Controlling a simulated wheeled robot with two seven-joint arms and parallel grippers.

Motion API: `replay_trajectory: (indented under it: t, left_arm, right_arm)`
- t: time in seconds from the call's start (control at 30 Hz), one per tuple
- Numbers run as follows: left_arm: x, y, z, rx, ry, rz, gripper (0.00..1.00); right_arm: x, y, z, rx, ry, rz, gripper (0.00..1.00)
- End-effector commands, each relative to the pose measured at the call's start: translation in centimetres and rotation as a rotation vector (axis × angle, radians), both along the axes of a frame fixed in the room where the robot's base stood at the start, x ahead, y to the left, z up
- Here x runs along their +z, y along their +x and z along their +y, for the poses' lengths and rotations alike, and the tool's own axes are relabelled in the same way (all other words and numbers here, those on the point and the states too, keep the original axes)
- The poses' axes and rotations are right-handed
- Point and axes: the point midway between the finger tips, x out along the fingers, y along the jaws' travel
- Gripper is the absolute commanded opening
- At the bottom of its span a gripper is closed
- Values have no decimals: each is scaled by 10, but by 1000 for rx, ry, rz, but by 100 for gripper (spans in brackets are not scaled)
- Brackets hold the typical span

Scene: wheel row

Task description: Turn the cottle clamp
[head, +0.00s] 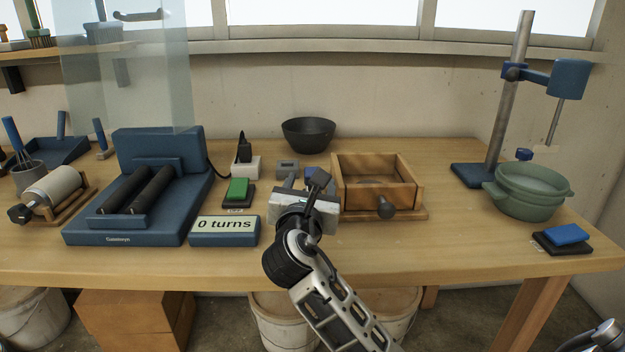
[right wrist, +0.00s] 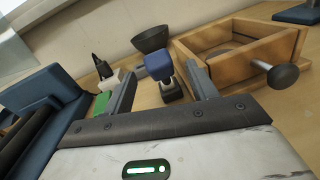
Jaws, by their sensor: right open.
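A square wooden box frame (head: 372,163) sits right of the table's middle, with a pale round shape inside. A dark knob (head: 386,209) on a short shaft sticks out of its front and looks like the cottle clamp. In the right wrist view the box (right wrist: 236,64) and knob (right wrist: 283,76) are at the upper right, outside the jaws. My right gripper (head: 305,181) is open and empty, left of the box. Its jaws (right wrist: 161,70) point toward a small blue-topped object (right wrist: 159,65); contact cannot be told. My left gripper is not in view.
A blue two-roller machine (head: 85,231) and a "0 turns" display (head: 224,232) are to the left, with a green button (head: 237,188) nearby. A dark bowl (head: 308,134) stands behind. A green pot (head: 530,190) and stand (head: 497,120) are right; the table between them and the box is clear.

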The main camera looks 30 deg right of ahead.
Motion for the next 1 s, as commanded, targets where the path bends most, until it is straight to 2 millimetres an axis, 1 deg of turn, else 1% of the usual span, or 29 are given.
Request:
replay_trajectory:
  t: [0.03,0.1,0.23,0.37,0.6,0.63,0.67,0.7,0.77,0.8,0.83,1.0]
  left_arm:
    - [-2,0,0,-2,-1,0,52]
    - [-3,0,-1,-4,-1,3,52]
    - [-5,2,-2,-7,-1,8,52]
    - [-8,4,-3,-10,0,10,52]
    - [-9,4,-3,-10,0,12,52]
    - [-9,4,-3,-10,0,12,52]
    - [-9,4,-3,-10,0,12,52]
    - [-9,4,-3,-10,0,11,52]
    - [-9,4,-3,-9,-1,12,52]
    - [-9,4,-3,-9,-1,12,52]
    - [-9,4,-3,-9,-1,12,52]
    - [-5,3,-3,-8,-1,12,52]
  right_arm:
    - [0,7,-6,-1,-1,-1,57]
    - [-1,15,-13,-1,0,0,57]
    - [-1,25,-21,0,1,1,57]
    - [0,29,-24,1,1,-1,57]
    - [0,29,-25,1,1,-1,57]
    - [0,29,-25,1,1,-1,55]
    - [0,29,-25,1,1,0,46]
    - [0,29,-25,1,1,0,35]
    - [0,29,-25,1,1,0,18]
    - [0,29,-24,1,1,0,7]
    - [0,29,-24,1,1,0,0]
    - [1,30,-24,3,4,4,0]
